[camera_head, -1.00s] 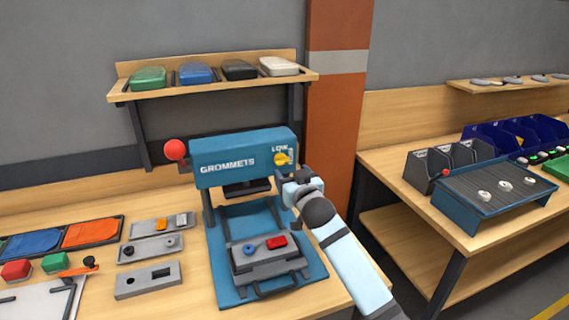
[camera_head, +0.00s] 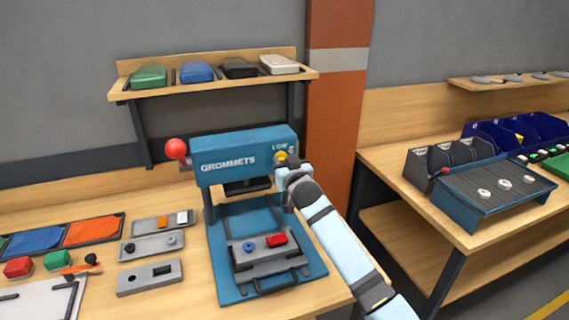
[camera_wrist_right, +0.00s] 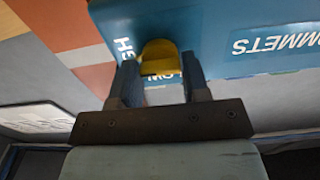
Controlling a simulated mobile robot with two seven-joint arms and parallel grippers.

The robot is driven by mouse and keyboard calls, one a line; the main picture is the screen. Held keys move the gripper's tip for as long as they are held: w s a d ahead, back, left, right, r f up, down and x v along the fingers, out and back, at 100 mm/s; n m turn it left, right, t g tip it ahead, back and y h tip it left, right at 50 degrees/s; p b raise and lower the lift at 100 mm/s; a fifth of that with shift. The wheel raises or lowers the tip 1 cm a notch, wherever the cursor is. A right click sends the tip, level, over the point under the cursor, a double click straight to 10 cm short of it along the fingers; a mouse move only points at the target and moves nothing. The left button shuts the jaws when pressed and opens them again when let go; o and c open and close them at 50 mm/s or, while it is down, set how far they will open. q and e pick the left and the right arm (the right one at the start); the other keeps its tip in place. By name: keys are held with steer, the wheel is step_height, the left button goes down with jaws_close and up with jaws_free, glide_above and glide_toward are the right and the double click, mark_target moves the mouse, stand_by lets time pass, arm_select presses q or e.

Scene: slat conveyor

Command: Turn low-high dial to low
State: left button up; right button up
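The yellow low-high dial (camera_head: 280,156) is on the front right of the blue grommet press (camera_head: 225,170), beside the LOW lettering. Its pointing direction is not clear. My right gripper (camera_head: 286,166) is right at the dial in the head view and partly covers it and the lettering. In the right wrist view, the fingers of my right gripper (camera_wrist_right: 163,72) are apart, with the yellow dial (camera_wrist_right: 158,55) between and just beyond their tips. Contact with the dial cannot be made out. My left gripper is not in view.
A red ball-ended lever (camera_head: 176,149) sticks out left of the press. A grey fixture (camera_head: 262,262) with a blue and a red part lies on the press base. Grey plates (camera_head: 150,246) lie to the left. A shelf (camera_head: 215,84) with several coloured cases hangs behind.

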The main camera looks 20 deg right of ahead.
steer(key=shift+n, duration=0.3)
steer(key=n+p, duration=0.3)
steer(key=n, duration=0.5)
steer(key=shift+n+p, duration=1.45)
steer(key=shift+n, duration=3.15)
steer(key=o, duration=0.9)
